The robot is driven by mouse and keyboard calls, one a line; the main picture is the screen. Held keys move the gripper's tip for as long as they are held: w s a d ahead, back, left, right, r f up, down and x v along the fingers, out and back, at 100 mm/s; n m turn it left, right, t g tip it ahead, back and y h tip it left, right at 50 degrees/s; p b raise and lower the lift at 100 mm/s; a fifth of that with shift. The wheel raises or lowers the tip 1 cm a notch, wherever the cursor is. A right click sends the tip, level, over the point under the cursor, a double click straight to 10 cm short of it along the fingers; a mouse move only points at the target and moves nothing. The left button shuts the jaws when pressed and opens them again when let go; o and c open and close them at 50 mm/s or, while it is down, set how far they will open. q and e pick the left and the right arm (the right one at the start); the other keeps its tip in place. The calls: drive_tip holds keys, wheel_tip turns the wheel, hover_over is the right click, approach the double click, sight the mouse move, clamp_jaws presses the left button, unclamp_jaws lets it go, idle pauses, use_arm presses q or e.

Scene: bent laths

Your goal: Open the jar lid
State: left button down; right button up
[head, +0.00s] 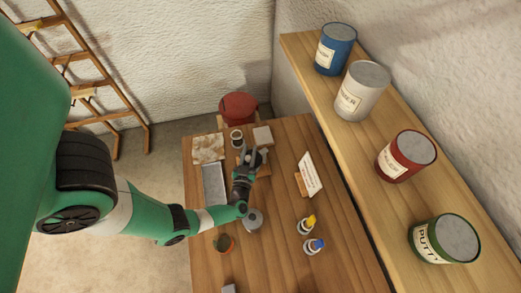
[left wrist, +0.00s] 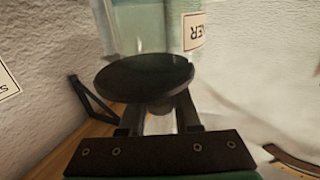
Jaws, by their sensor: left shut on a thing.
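My left gripper (head: 252,160) is over the far part of the wooden table, at the end of the green arm that comes in from the left. In the left wrist view its fingers (left wrist: 160,118) are shut on the short stem under a dark round lid (left wrist: 145,73). A clear, pale glass jar (left wrist: 148,25) with a cream label (left wrist: 194,31) shows just beyond the lid. I cannot tell whether lid and jar touch. In the head view the jar is hard to make out near the gripper. My right gripper is not in view.
On the table (head: 275,265) stand a cup (head: 237,138), a white card (head: 311,174), a yellow-capped bottle (head: 307,225), a blue-capped bottle (head: 314,247), a grey round item (head: 253,220) and a small pot (head: 224,243). A shelf of several paint cans (head: 406,156) is at the right.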

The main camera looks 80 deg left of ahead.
sight(248, 161)
use_arm(q)
drive_tip(key=c, duration=0.6)
unclamp_jaws()
drive_tip(key=shift+a, duration=0.1)
drive_tip(key=v, duration=1)
drive_tip(key=shift+w+d+p, duration=0.1)
drive_tip(key=shift+d+p, duration=0.15)
drive_tip(key=shift+p, duration=0.05)
drive_tip(key=shift+s+d, duration=0.35)
drive_tip(key=shift+d, duration=0.2)
